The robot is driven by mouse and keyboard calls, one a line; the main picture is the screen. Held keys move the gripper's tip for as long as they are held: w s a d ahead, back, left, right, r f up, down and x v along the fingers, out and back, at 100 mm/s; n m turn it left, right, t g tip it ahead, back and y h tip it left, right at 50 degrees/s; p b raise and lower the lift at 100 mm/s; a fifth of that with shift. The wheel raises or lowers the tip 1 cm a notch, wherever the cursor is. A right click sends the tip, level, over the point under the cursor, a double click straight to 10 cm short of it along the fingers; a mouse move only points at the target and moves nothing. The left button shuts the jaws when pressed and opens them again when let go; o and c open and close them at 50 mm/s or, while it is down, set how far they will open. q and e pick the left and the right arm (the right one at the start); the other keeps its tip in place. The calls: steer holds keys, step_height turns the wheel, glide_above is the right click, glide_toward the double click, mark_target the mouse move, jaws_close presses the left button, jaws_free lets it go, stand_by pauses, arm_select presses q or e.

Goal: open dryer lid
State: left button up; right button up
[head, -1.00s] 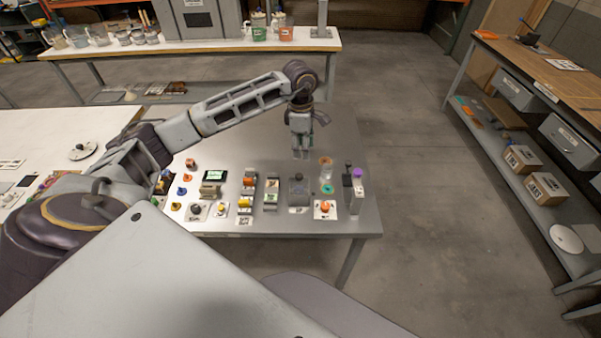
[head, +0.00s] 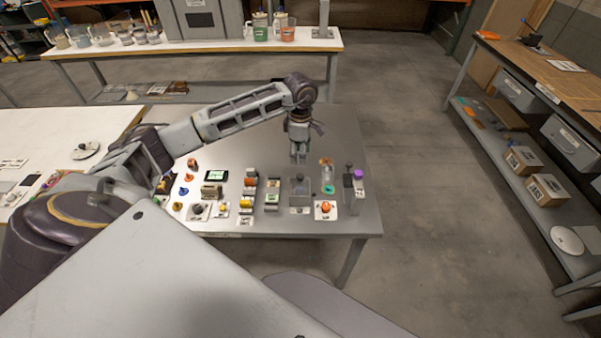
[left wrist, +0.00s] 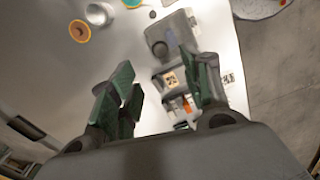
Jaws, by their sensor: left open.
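A small grey box with a dark knob on top, which looks like the dryer (head: 299,192), stands near the front edge of the metal table. I cannot make out its lid as a separate part. My left gripper (head: 299,157) hangs fingers down just behind and above it, open and empty. In the left wrist view, the two green-padded fingers of my left gripper (left wrist: 160,95) are spread apart. A grey device with a dark round knob, apparently the dryer (left wrist: 176,34), shows beyond and between the fingertips. My right gripper is not in view.
A clear jar (head: 328,175) with an orange ring at its top and a dark post with a purple-topped block (head: 359,182) stand to the right. An orange knob on a white plate (head: 325,208) is in front. Several small devices fill the left. The table (head: 335,130) is clear behind.

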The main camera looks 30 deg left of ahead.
mark_target(300, 176)
arm_select(q)
step_height(300, 176, down, 10)
steer(key=shift+f+p, duration=0.25)
steer(key=shift+p, duration=0.7)
steer(key=shift+c, duration=0.2)
jaws_close()
